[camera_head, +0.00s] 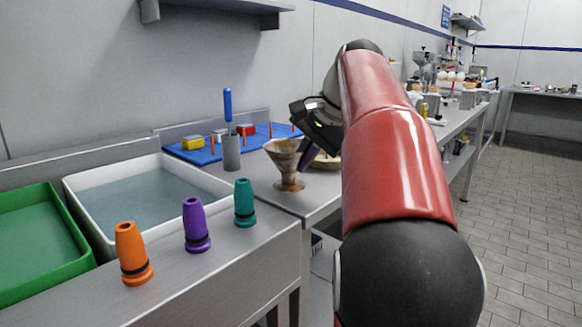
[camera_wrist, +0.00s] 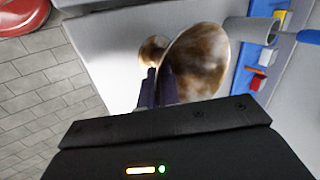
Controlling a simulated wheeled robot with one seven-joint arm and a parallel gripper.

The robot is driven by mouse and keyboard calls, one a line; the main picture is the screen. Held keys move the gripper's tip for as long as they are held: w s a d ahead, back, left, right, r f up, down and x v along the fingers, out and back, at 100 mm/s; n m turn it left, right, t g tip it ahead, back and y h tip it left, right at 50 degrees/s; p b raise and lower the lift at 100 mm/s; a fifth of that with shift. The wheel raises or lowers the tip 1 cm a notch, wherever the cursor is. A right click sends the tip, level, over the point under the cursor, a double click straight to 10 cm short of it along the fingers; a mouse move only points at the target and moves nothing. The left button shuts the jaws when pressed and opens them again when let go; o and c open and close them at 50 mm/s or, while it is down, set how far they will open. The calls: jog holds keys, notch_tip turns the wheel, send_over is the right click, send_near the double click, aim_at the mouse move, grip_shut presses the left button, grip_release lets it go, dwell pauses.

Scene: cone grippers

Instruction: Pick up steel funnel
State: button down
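The steel funnel (camera_head: 288,163) has a brown and grey stained surface, a wide cup, a narrow neck and a flared foot. It stands upright on the metal counter in the head view. In the wrist view its wide cup (camera_wrist: 197,60) and smaller foot (camera_wrist: 153,48) show just past the fingers. My gripper (camera_wrist: 159,72) has its dark fingers close together, pointing at the narrow part between cup and foot. Whether they touch or hold it cannot be told. In the head view my gripper is beside the funnel's upper right, with the fingertips mostly hidden.
A tan bowl (camera_head: 327,161) is right of the funnel, partly behind my arm. A grey cylinder (camera_head: 231,152) with a blue-handled tool stands to the left. A blue tray (camera_head: 212,154) lies behind. Orange (camera_head: 131,255), purple (camera_head: 195,225) and teal (camera_head: 244,203) cones stand in front.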

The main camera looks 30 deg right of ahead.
jog(key=shift+r, duration=0.1)
notch_tip(320, 180, up, 8)
jog(key=shift+d+r+p, duration=0.1)
jog(key=shift+r+p, duration=0.05)
jog(key=shift+p, duration=0.6)
jog(key=shift+r, duration=0.75)
